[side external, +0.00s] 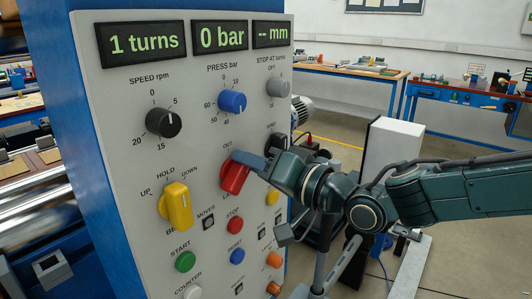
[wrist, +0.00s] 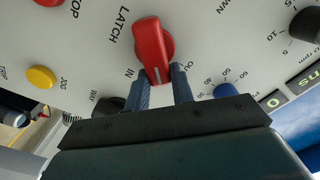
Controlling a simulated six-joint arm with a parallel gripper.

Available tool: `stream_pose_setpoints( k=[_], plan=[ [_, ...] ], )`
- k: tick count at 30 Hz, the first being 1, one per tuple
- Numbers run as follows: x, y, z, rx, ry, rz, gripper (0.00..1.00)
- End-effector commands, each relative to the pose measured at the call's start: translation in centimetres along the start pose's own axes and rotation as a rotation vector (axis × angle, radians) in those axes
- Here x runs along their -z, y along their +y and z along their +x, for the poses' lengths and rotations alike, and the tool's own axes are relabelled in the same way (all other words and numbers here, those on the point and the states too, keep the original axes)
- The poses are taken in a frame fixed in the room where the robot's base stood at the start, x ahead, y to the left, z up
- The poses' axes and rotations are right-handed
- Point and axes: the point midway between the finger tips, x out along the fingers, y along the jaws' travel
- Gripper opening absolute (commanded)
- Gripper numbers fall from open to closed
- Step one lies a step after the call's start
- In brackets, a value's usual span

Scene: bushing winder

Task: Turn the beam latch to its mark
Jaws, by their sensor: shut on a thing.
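The beam latch is a red bar knob (side external: 234,178) on the grey control panel (side external: 130,80). In the wrist view the red latch knob (wrist: 152,42) stands beside the word LATCH, with IN printed near its lower end. A white pointer line is on that end. My gripper (side external: 250,161) comes from the right in the side view. Its two blue fingers (wrist: 162,80) lie on either side of the pointer end and are shut on it. OUT is printed just above the knob in the side view. My gripper hides part of the label area around the knob.
A yellow beam handle (side external: 176,206) stands left of the latch. A blue press knob (side external: 232,102) is above it. Red, blue, green and other buttons (side external: 235,224) lie below. The displays (side external: 141,43) read 1 turns and 0 bar.

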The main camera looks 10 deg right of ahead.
Motion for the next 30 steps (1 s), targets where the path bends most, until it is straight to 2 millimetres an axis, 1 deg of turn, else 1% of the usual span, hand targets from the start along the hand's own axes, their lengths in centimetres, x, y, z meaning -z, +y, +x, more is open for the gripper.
stream_pose_setpoints(
  k=[18,24,30],
  plan=[
    [-0.5,1.5,0.0,-0.002,0.0,0.573,0.01],
    [-0.7,1.8,0.0,-0.001,0.0,0.709,0.01],
    [-0.8,1.9,0.0,-0.001,0.0,0.785,0.01]
  ],
)
